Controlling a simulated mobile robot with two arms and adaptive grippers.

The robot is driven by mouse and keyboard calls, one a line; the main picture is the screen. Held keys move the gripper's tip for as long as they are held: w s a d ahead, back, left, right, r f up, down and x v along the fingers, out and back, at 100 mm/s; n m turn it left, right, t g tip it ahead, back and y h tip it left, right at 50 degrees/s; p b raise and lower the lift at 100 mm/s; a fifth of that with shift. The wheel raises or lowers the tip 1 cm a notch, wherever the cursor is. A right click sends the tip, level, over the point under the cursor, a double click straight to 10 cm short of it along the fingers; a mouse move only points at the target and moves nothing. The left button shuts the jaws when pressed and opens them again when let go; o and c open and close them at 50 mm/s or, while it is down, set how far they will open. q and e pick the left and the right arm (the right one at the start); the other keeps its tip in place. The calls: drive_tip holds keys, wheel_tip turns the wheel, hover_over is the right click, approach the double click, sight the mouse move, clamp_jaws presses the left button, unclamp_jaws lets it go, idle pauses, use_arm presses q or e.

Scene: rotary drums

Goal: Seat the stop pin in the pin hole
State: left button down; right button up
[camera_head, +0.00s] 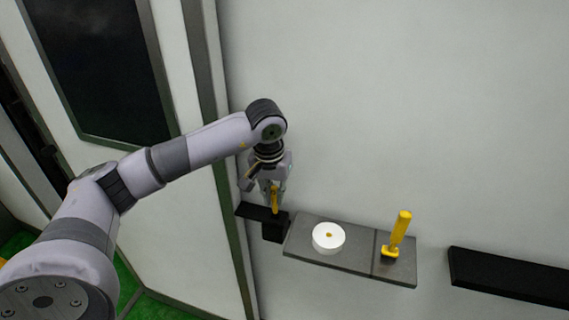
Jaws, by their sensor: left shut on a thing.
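My left gripper (273,184) points down at the wall and is shut on a slim yellow piece, which looks like the stop pin (274,200). The pin stands about upright, its lower end just above or at a small black block (276,231); I cannot tell whether they touch. To the right, a white round drum (322,243) with a small yellow spot in its middle sits on a grey shelf (300,249). I cannot make out the pin hole. My right gripper is not in view.
A yellow upright lever (400,229) stands on the right part of the grey shelf. A black ledge (510,277) is further right. A dark-windowed door (105,70) and its frame are on the left. The wall above the shelf is clear.

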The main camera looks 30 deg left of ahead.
sight(275, 212)
use_arm(q)
drive_tip(key=shift+w+a+r, duration=0.25)
drive_tip(key=shift+w+r, duration=0.15)
drive_tip(key=shift+r, duration=0.15)
drive_tip(key=shift+w+a+r, duration=0.25)
drive_tip(key=shift+w+r, duration=0.1)
drive_tip(key=shift+r, duration=0.2)
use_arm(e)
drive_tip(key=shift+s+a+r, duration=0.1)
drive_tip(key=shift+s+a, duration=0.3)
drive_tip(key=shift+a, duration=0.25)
use_arm(q)
drive_tip(key=shift+f+b, duration=4.2)
drive_tip(key=shift+f, duration=0.45)
drive_tip(key=shift+s+f, duration=0.15)
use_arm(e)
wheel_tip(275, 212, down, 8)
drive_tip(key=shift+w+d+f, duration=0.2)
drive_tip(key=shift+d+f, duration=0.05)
use_arm(q)
drive_tip(key=shift+s+d+f, duration=0.1)
drive_tip(key=shift+f, duration=0.05)
drive_tip(key=c, duration=1.5)
unclamp_jaws()
drive_tip(key=shift+f, duration=0.15)
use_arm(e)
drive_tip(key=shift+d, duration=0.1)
